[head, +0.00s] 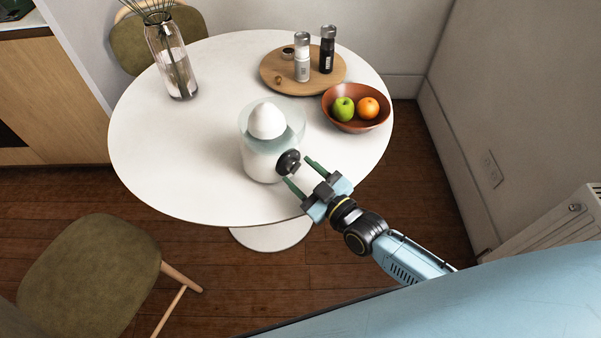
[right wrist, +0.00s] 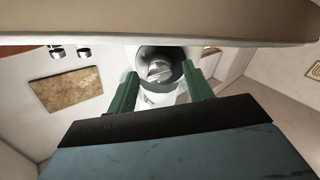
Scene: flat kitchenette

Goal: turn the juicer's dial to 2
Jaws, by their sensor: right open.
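The dial's number marks are not readable. My left gripper is not in view.
The white table (head: 190,140) also holds a brown bowl (head: 340,121) with a green apple and an orange, a round wooden board (head: 275,75) with two mills, and a glass vase (head: 172,65). Green chairs (head: 85,275) stand around it.

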